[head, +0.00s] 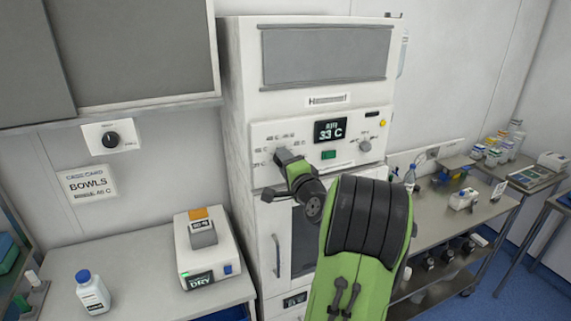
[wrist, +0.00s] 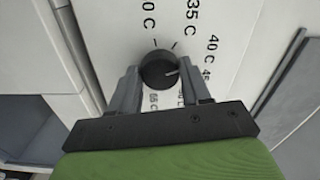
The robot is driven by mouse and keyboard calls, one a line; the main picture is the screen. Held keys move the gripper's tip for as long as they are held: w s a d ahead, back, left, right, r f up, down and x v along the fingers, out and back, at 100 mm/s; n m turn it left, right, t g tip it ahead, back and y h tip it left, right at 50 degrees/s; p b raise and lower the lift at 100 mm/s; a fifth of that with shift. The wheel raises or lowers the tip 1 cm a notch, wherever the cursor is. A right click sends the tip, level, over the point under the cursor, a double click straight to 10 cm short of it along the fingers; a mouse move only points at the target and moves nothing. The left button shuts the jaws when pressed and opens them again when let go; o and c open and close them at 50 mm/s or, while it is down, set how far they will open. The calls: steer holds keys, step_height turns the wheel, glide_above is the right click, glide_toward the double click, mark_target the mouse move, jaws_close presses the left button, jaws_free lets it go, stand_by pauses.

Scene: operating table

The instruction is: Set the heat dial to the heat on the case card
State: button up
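The heat dial (wrist: 158,68) is a round black knob with a white pointer line. In the wrist view the pointer points right and slightly down, near the partly hidden mark below 40 C. My gripper (wrist: 159,75) has one grey finger on each side of the dial, seemingly touching it. In the head view my gripper (head: 285,157) is at the cabinet's panel (head: 310,143) and hides the dial. The panel's display (head: 331,130) reads about 33 C. The case card (head: 88,182) on the left wall reads BOWLS, with a small blurred line ending in C, perhaps in the forties.
Another black knob (head: 111,140) is on a wall plate above the card. A white device (head: 208,250) marked DRY and a blue-capped bottle (head: 92,291) stand on the left counter. A small grey knob (head: 365,146) and green button (head: 328,155) are on the panel.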

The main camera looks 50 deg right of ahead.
steer(key=o, duration=0.4)
steer(key=b+v, duration=0.5)
steer(key=v, duration=1)
steer(key=shift+s+a+b, duration=0.2)
steer(key=shift+s+b, duration=0.15)
steer(key=shift+b, duration=0.05)
